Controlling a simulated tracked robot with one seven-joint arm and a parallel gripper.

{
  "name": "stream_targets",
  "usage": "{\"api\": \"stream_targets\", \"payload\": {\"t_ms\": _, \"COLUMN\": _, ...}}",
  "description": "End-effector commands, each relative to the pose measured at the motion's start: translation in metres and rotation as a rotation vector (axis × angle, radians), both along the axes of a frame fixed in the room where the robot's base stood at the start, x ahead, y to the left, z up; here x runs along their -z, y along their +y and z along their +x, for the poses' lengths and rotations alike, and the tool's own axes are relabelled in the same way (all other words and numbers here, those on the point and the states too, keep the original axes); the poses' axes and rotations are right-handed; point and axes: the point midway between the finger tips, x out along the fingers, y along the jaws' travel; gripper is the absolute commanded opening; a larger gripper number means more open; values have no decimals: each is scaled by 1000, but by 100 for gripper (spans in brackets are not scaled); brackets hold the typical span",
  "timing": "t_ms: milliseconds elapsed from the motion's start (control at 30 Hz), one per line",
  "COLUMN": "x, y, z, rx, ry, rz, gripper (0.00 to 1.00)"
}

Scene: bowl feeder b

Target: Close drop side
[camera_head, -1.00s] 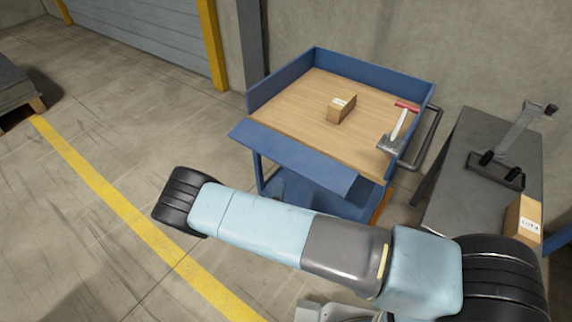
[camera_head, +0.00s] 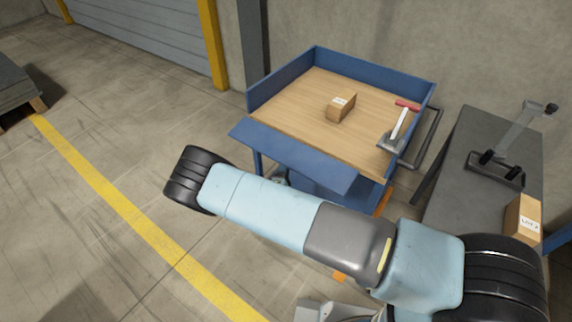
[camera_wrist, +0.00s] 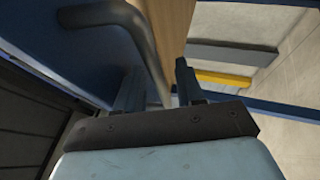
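The drop side (camera_head: 290,157) is the blue panel along the near edge of the blue cart (camera_head: 365,64). In the head view it hangs outward, tilted down from the wooden deck (camera_head: 290,108). My arm crosses in front of the cart and hides most of my gripper there. In the wrist view my gripper (camera_wrist: 157,70) shows two dark fingers apart, with a dark bent tube (camera_wrist: 147,45) passing behind or between them. I cannot tell whether they touch it. A blue surface (camera_wrist: 65,45) lies to their left.
A small cardboard box (camera_head: 341,107) and a red-handled tool (camera_head: 398,126) lie on the deck. A grey table (camera_head: 462,140) at right carries a metal fixture (camera_head: 500,165) and another box (camera_head: 522,220). Open floor (camera_head: 75,235) with a yellow line lies to the left.

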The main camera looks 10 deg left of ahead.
Motion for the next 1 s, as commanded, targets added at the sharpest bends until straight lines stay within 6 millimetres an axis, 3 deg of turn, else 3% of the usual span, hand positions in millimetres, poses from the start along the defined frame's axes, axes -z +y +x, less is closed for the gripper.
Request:
{"api": "stream_targets", "payload": {"t_ms": 400, "x": 0, "y": 0, "z": -1, "rx": -1, "ry": 0, "rz": 0, "gripper": 0}}
{"api": "stream_targets", "payload": {"t_ms": 1000, "x": 0, "y": 0, "z": -3, "rx": 0, "ry": 16, "rz": 4, "gripper": 0}}
